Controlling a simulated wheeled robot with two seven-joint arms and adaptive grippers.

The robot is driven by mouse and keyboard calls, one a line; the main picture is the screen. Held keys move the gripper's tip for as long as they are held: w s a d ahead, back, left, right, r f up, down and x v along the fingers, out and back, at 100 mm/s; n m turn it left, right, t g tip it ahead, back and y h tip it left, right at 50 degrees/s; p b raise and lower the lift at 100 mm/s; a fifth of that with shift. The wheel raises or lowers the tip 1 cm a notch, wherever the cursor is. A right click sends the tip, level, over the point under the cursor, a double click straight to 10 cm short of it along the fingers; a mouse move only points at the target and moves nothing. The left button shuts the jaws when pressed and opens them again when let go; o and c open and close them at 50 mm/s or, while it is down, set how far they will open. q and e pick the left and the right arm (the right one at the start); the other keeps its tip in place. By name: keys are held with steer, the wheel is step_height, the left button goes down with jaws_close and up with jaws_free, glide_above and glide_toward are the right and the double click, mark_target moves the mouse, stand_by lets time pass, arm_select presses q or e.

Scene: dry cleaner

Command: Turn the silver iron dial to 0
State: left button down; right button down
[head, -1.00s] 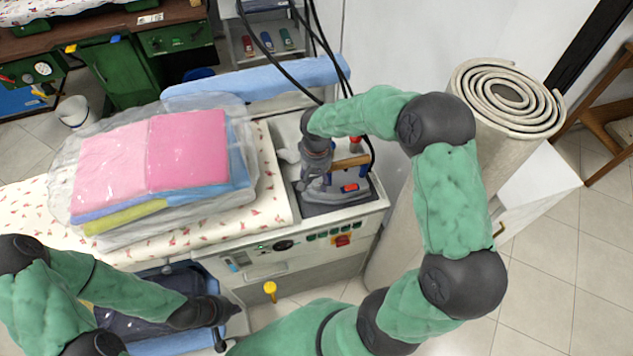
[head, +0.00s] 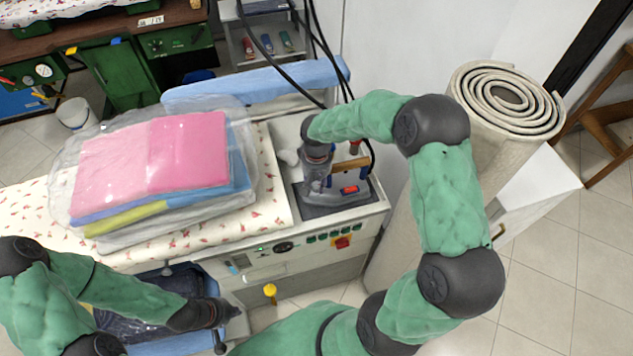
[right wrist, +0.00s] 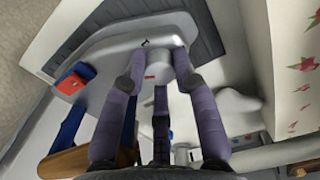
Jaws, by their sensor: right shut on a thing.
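The silver iron (head: 351,198) rests on the dark pad at the right end of the ironing table. It has a wooden handle (head: 350,164) and a red part on its side. In the right wrist view its light grey body (right wrist: 113,48) shows with a short pale round dial (right wrist: 157,62) standing up from it. My right gripper (right wrist: 157,78) reaches down over the iron, with its purple-grey fingers shut on the dial from several sides. No dial marks are readable, apart from a small dark mark beside it. My left gripper (head: 229,327) is empty at the lower left, its fingers apart.
Bagged folded clothes (head: 190,150) lie on the flowered table cover left of the iron. Black cables hang behind the iron. A rolled carpet (head: 505,100) stands at the right. A control panel with a red switch (head: 342,242) is on the table's front.

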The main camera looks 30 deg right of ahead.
mark_target(317, 185)
steer(key=n+p, duration=0.1)
steer(key=n, duration=0.2)
steer(key=shift+n, duration=0.3)
steer(key=c, duration=1)
jaws_free()
steer(key=shift+o, duration=0.2)
step_height(317, 185, up, 12)
